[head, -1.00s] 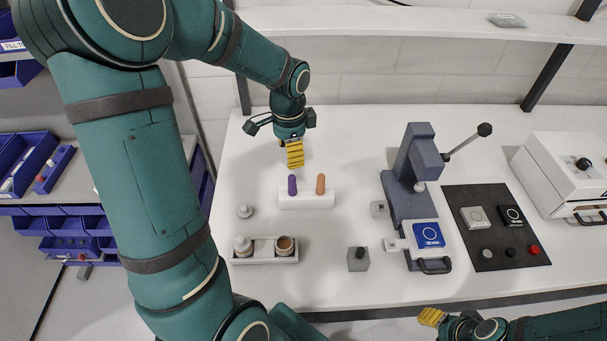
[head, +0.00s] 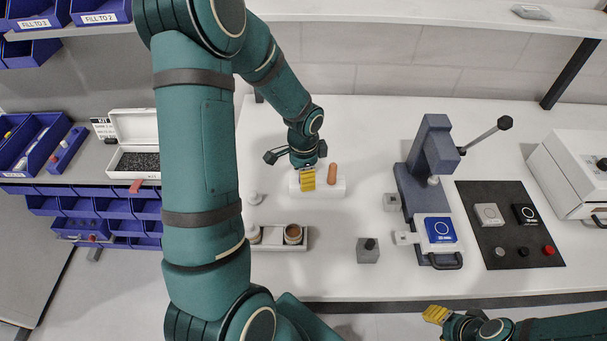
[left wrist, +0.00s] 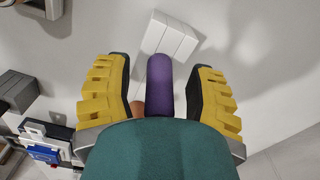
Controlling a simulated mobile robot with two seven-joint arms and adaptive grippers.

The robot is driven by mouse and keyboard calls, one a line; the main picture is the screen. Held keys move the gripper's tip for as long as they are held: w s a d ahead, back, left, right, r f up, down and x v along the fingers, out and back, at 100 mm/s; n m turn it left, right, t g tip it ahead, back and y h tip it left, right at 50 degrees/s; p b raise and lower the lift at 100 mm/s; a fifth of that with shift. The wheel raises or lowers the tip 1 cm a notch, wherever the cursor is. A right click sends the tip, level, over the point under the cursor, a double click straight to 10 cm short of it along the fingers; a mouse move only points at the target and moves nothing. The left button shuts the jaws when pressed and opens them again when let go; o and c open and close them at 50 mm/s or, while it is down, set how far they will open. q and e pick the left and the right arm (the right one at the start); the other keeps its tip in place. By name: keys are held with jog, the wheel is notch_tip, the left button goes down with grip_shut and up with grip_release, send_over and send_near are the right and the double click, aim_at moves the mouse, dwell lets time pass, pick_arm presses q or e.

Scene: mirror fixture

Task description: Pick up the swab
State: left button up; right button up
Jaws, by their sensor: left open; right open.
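A white block-shaped holder (head: 328,190) stands on the table with an orange-brown upright handle (head: 332,174) in it. A purple handle, which I take for the swab, is hidden behind my left gripper (head: 308,181) in the head view. In the left wrist view the purple handle (left wrist: 160,85) stands between the two open yellow fingers, with a gap on each side, and the white holder (left wrist: 172,38) lies beyond it. A bit of the orange handle (left wrist: 137,107) shows at lower left. My right gripper (head: 436,315) is open and empty near the table's front edge.
A tray (head: 283,245) with small jars stands in front of the holder, and a small white knob (head: 255,198) is to its left. A grey press (head: 428,165), a grey block (head: 368,250) and a dark mat (head: 507,250) lie to the right.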

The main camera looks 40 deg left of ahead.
pick_arm(q)
jog(key=shift+f, duration=0.25)
grip_shut()
notch_tip(320, 180, up, 10)
jog(key=shift+r+p, duration=0.1)
jog(key=shift+p, duration=0.4)
